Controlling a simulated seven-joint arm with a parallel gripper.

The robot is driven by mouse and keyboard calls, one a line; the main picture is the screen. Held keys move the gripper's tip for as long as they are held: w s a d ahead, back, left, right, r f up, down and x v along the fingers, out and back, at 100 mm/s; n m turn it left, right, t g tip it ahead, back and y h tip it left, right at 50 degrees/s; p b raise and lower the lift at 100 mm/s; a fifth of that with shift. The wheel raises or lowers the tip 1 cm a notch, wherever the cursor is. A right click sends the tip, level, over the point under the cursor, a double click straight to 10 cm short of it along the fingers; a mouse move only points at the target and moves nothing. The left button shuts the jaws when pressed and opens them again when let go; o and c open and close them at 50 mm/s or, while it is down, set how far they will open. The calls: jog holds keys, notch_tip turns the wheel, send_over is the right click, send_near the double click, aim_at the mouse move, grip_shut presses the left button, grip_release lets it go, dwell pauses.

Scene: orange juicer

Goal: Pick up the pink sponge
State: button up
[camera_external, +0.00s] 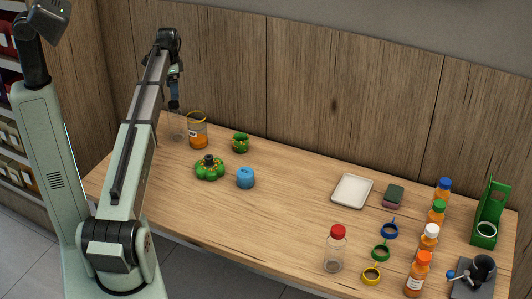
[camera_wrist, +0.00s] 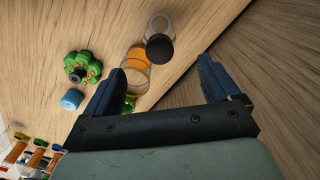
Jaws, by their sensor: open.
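The sponge (camera_external: 391,203) lies flat on the right half of the table, just right of a white tray. Its top is dark green and its lower side is pink. My gripper (camera_external: 174,96) hangs at the far left end of the table, far from the sponge, near the glass jars. In the wrist view my gripper (camera_wrist: 163,68) shows two dark fingers spread apart with nothing held between them. I cannot make out the sponge in the wrist view.
The white tray (camera_external: 352,191) stands left of the sponge. Bottles, such as the green-capped one (camera_external: 436,214), stand to its right. A blue ring-shaped tool (camera_external: 390,230) lies in front. A jar with orange contents (camera_external: 198,132) is near my gripper. The table's middle is clear.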

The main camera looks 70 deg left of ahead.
jog(key=w+d+m, duration=0.1)
jog(key=w+d, duration=0.3)
jog(key=w, duration=0.4)
jog(key=w+d+m, duration=0.2)
jog(key=w+d, duration=0.2)
jog(key=w, duration=0.3)
jog(key=n, duration=1.2)
send_over(395, 191)
notch_tip(395, 191, down, 6)
notch_tip(395, 191, down, 14)
jog(key=shift+s+r, duration=0.1)
